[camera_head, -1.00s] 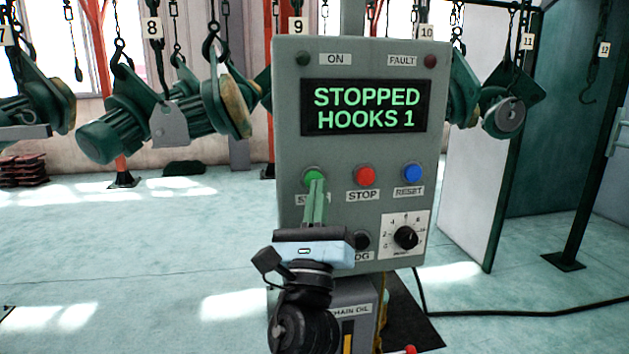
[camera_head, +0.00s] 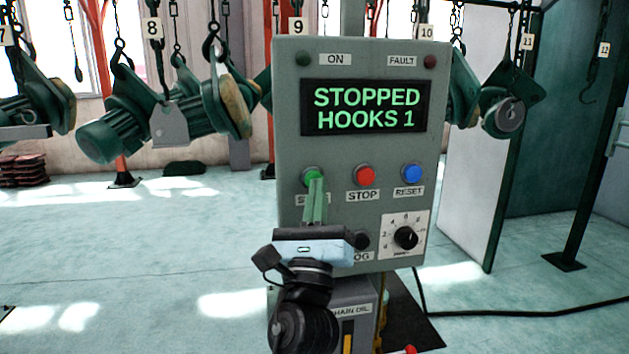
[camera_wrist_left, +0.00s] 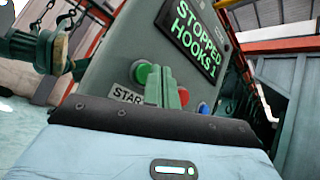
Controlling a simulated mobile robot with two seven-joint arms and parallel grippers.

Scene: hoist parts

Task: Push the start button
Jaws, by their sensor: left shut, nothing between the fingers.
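The grey control panel (camera_head: 290,130) stands upright in front of me, and its screen (camera_head: 366,107) reads "STOPPED HOOKS 1". The green start button (camera_head: 311,172) is at the left of the button row; it also shows in the left wrist view (camera_wrist_left: 146,74). My left gripper (camera_head: 316,182) is shut and empty. Its fingertips overlap the lower part of the green button in the head view and its right part in the wrist view. I cannot tell whether they touch it. The start label is partly hidden behind the fingers. My right gripper is not in view.
The red stop button (camera_head: 365,175) and blue reset button (camera_head: 412,174) sit right of the green one. A black dial (camera_head: 406,237) and a partly hidden black button (camera_head: 361,240) are below. Green hoist motors (camera_head: 115,130) hang behind. A cable (camera_head: 520,312) runs across the floor.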

